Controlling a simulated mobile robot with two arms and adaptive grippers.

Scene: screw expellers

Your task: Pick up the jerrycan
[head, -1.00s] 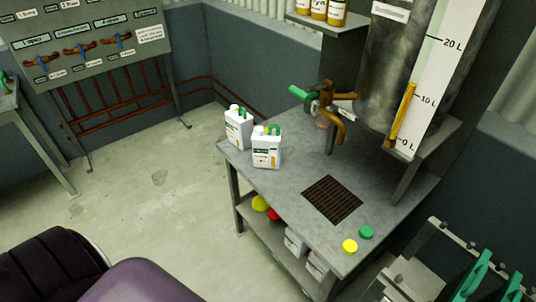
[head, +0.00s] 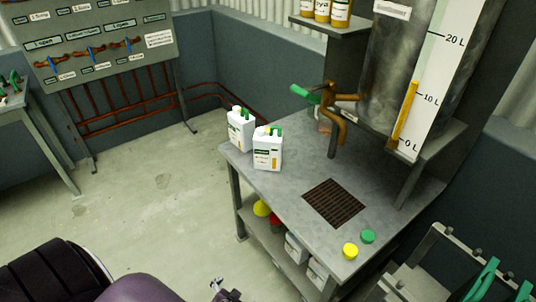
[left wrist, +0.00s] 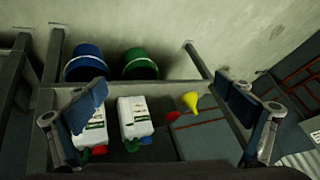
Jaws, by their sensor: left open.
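Two white jerrycans with labels stand upright at the table's far-left corner in the head view: a front one (head: 267,150) and a rear one (head: 240,130). Two more white jerrycans, a left one (left wrist: 89,124) and a right one (left wrist: 135,117), show between my fingers in the left wrist view, apart from them. My left gripper (left wrist: 164,95) is open and empty. A small metal part, apparently of my left gripper (head: 225,291), shows at the head view's bottom edge, well short of the table. My right gripper is not in view.
The metal table (head: 285,192) has a grate (head: 333,203), with yellow (head: 350,251) and green (head: 368,236) caps near its front. A tap (head: 335,115) hangs over it. A yellow funnel (left wrist: 191,101), blue bucket (left wrist: 86,67) and green bucket (left wrist: 140,66) show in the wrist view.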

